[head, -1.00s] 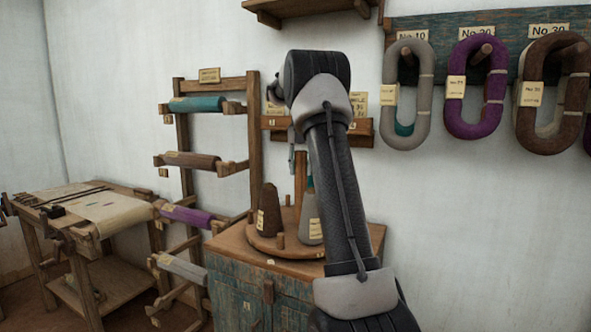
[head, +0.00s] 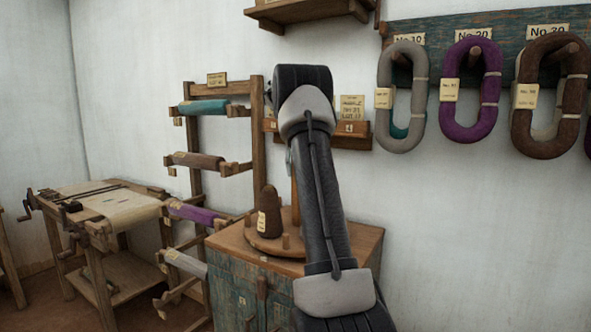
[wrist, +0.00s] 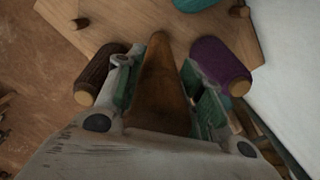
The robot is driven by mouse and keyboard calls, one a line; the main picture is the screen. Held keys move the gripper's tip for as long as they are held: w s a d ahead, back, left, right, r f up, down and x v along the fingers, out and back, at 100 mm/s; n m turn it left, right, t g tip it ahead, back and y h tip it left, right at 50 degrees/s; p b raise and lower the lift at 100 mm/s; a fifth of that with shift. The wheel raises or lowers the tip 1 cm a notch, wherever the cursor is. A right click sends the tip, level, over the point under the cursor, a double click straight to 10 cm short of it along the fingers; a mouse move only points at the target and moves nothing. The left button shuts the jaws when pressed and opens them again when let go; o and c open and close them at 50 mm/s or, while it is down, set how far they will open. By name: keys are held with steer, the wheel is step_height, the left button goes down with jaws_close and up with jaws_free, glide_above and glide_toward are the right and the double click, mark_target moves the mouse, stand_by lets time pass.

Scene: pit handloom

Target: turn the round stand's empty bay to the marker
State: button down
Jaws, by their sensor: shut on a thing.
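The round stand (head: 262,247) sits on the cabinet top, its right side hidden by my arm. A dark brown cone (head: 269,215) stands at its left, with short wooden pegs near its front rim. In the wrist view, the brown cone (wrist: 98,78), a purple cone (wrist: 220,68) and part of a teal one (wrist: 195,3) surround the gripper. My gripper (wrist: 161,78) is shut on a brown wooden piece (wrist: 158,100), apparently the stand's central post (head: 295,200). A small pale tag (head: 264,259), possibly the marker, is on the cabinet's front edge. I cannot make out the empty bay.
The blue-green cabinet (head: 235,285) bears the stand. A rack with rolls (head: 204,107) stands to its left, and a loom table (head: 120,207) farther left. A small shelf with cards (head: 349,141) and hanging hanks (head: 470,90) are on the wall.

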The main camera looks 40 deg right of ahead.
steer(key=shift+w+r, duration=0.1)
steer(key=c, duration=0.9)
jaws_free()
step_height(320, 180, up, 12)
steer(key=shift+a+f, duration=0.1)
